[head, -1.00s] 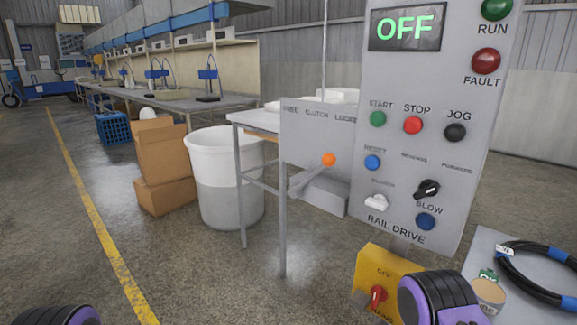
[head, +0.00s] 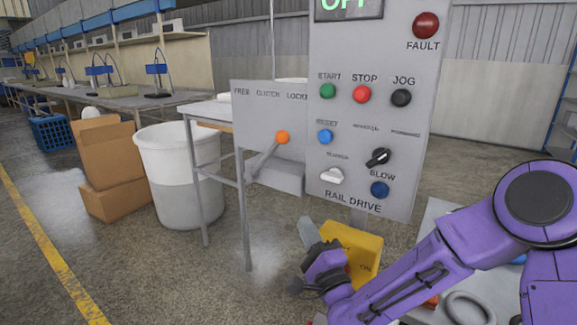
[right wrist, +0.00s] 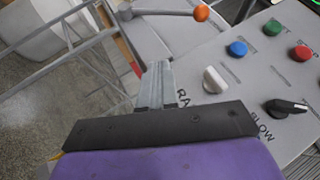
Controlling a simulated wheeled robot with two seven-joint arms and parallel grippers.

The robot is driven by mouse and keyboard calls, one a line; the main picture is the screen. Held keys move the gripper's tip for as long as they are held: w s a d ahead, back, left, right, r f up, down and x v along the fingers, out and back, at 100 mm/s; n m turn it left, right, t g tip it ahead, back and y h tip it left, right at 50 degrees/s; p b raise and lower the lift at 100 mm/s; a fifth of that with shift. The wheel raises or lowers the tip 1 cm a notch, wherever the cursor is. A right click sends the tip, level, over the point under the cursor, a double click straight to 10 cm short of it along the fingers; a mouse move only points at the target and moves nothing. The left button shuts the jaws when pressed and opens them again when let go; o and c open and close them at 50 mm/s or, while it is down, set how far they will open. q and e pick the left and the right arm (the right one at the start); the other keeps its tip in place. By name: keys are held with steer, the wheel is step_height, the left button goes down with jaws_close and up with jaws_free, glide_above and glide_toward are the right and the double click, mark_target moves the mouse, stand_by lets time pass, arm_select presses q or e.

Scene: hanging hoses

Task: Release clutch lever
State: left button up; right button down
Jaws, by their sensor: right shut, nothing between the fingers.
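The clutch lever (head: 265,156) is a grey bar with an orange ball knob (head: 282,137) on a grey plate (head: 252,100) marked FREE, CLUTCH and LOCKED. The bar slants up and right, with its knob toward the LOCKED side. My right gripper (head: 307,232) is below and a little right of the lever, apart from it, in front of the yellow box. In the right wrist view its fingers (right wrist: 157,80) are shut and empty. The knob (right wrist: 201,13) and bar (right wrist: 165,12) show beyond them at the top. My left gripper is not in view.
The RAIL DRIVE control panel (head: 350,120) with buttons and a black selector (head: 378,157) stands right of the lever. A yellow box (head: 365,245) is below it. A metal table frame (head: 243,215) and a white bin (head: 175,180) stand left. Floor in front is free.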

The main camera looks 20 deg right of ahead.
step_height(320, 180, up, 6)
steer(key=m+t, duration=0.1)
steer(key=t, duration=0.1)
steer(key=shift+s+r+m, duration=0.15)
steer(key=shift+s+m, duration=0.1)
steer(key=shift+m, duration=0.15)
steer(key=p, duration=0.6)
glide_toward(284, 142)
steer(key=x, duration=0.7)
